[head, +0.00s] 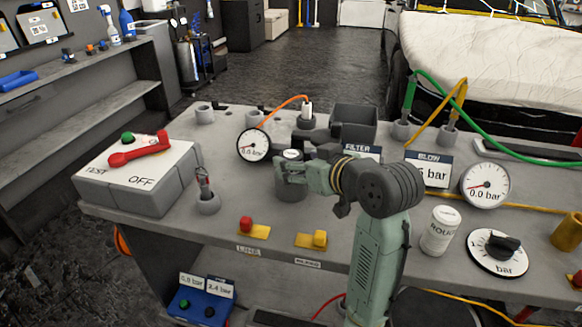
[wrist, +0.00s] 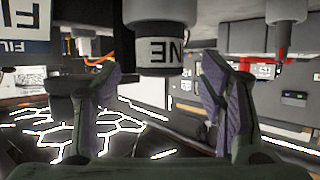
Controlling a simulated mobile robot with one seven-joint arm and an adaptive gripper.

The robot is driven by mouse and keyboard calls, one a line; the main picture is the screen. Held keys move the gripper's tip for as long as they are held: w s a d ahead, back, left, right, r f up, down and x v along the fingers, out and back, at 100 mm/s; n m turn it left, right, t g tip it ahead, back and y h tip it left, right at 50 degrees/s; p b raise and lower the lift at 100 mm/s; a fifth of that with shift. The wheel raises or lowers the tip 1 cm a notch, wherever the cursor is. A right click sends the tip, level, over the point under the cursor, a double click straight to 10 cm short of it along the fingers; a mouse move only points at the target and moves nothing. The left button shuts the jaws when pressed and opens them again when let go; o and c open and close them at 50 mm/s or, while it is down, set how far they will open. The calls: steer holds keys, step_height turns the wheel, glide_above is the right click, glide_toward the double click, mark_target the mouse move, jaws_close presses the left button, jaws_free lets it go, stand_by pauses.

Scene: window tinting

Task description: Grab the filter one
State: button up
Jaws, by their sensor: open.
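A dark canister (wrist: 166,50) shows upside down in the wrist view, with a pale label band whose visible letters read "NE". It hangs between and partly beyond my open fingers, with gaps on both sides. In the head view its pale top (head: 291,155) shows at a grey holder (head: 291,192) on the bench. My gripper (head: 284,171) is level with it there, its fingers partly hidden. A sign reading FILTER (head: 362,151) stands behind my wrist, by an open dark grey box (head: 353,122). A white canister marked ROUGH (head: 439,232) stands upright to the right.
A round gauge (head: 254,145) stands just left of the canister. Farther left are a switch box with a red lever (head: 139,150) and a small holder (head: 208,203). A second gauge (head: 485,186) and a black dial (head: 500,249) are on the right. Hoses rise behind.

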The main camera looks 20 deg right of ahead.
mark_target(294, 155)
steer(key=shift+x, duration=1.45)
steer(key=shift+c, duration=0.4)
steer(key=c, duration=1.2)
